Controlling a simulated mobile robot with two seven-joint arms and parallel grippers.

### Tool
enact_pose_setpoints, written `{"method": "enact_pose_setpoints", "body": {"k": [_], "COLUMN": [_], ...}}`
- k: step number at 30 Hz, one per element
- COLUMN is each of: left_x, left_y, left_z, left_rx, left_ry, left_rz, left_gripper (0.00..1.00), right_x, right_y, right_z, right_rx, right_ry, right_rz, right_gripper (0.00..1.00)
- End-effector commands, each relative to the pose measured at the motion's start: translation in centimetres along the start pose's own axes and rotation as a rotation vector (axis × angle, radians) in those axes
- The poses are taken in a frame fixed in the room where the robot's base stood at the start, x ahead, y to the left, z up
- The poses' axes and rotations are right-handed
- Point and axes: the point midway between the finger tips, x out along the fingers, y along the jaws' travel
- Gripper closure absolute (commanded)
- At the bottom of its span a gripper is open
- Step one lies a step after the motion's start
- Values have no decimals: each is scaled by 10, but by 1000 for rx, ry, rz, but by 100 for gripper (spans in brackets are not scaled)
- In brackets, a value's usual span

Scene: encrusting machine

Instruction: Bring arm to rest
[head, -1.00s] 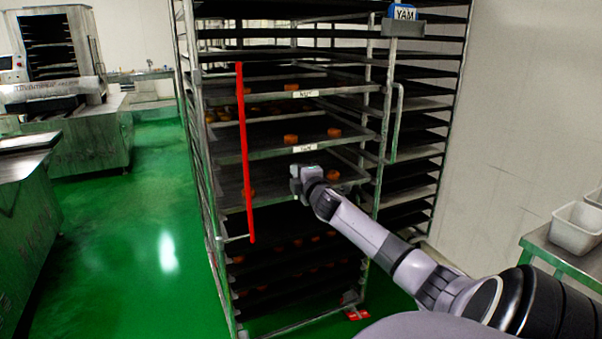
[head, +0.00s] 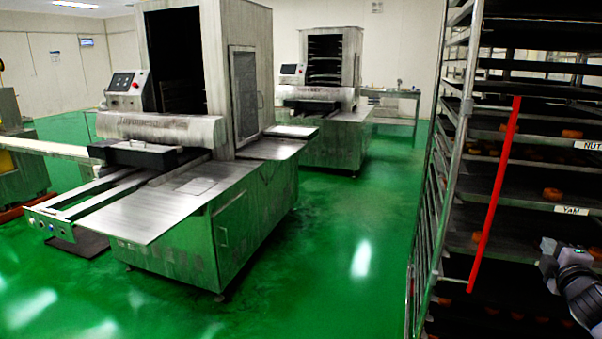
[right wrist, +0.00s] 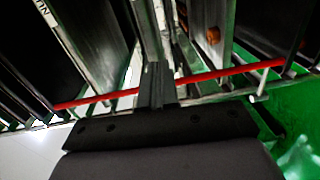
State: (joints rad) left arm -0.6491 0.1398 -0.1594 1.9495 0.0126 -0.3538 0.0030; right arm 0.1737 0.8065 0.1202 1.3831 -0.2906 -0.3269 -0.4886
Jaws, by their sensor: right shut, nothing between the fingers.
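My right gripper (head: 549,262) is at the right edge of the head view, in front of the tray rack (head: 447,160). In the right wrist view its fingers (right wrist: 157,85) are shut together with nothing between them. The red bar (head: 494,195) of the rack stands upright just left of the gripper in the head view. It also crosses the right wrist view (right wrist: 215,75) beyond the fingers. I cannot tell the exact gap between fingers and bar. My left gripper is not in view.
Rack trays hold round brown pieces (head: 552,195) and carry labels, one reading YAM (head: 571,210). A large metal machine (head: 215,215) stands at the left, and a similar one (head: 335,135) behind it. Open green floor (head: 340,255) lies between the machines and the rack.

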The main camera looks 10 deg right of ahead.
Motion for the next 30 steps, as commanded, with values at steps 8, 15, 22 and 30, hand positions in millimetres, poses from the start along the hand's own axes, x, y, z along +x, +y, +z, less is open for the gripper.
{"method": "enact_pose_setpoints", "body": {"k": [8, 15, 22, 30], "left_x": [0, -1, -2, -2], "left_y": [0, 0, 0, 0], "left_z": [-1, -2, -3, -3], "left_rx": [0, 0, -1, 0], "left_ry": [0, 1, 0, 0], "left_rz": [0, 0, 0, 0], "left_gripper": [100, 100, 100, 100], "right_x": [-90, -223, -357, -414], "right_y": [-156, -260, -300, -300], "right_z": [-94, -169, -225, -248], "right_rx": [275, 619, 991, 1186], "right_ry": [149, 191, 126, 59], "right_rz": [-284, -579, -838, -942], "right_gripper": [100, 100, 100, 100]}}
